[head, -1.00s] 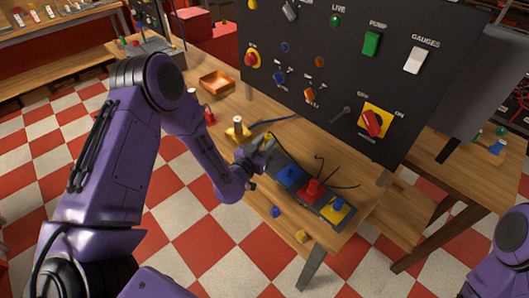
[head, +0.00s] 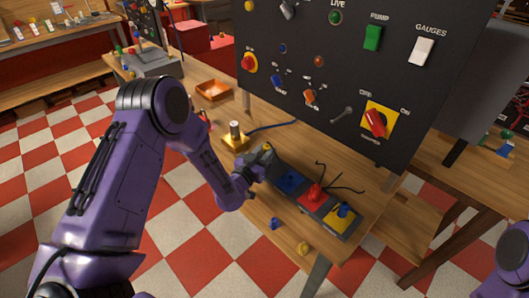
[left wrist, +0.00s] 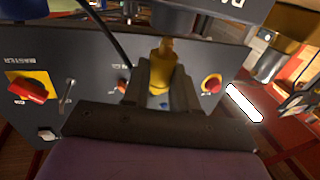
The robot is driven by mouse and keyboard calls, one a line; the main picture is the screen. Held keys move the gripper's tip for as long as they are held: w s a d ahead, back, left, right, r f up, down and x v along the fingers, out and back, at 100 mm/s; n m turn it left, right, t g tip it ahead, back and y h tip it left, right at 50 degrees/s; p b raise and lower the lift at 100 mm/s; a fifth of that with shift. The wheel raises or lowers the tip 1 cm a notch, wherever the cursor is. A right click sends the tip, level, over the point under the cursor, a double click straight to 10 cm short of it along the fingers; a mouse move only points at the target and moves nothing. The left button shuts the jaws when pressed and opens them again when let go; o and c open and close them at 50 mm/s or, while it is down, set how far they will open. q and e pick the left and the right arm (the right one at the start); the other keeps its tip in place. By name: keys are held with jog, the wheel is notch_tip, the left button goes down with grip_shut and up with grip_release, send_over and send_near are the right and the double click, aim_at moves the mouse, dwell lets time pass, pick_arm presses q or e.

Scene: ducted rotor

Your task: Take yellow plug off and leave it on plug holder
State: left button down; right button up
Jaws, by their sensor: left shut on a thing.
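My left gripper (head: 266,153) is shut on a yellow plug (left wrist: 162,70), which stands upright between the fingers in the left wrist view. In the head view the gripper is at the far left end of a dark strip (head: 318,207) with blue, red and yellow squares. The fingers hide most of the plug and that end of the strip. I cannot tell whether the plug touches the strip. A red plug (head: 316,193) is on the red square, and a blue piece (head: 343,211) is on the yellow square. My right gripper is out of view.
A black switch panel (head: 340,70) rises behind the strip. A yellow base with a metal post (head: 235,138) stands left of the gripper, with an orange tray (head: 214,91) farther back. Dark cables (head: 338,185) loop beside the strip. Bare wood lies between tray and panel.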

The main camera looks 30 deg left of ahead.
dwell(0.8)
pick_arm(q)
jog(key=shift+f+b, duration=1.15)
jog(key=shift+b, duration=0.15)
jog(key=c, duration=0.8)
grip_release()
jog(key=s+b, duration=0.1)
jog(key=s, duration=0.2)
jog(key=s+b, duration=0.1)
jog(key=s, duration=0.3)
jog(key=s+a+b, duration=0.1)
jog(key=s, duration=0.2)
jog(key=shift+s, duration=0.3)
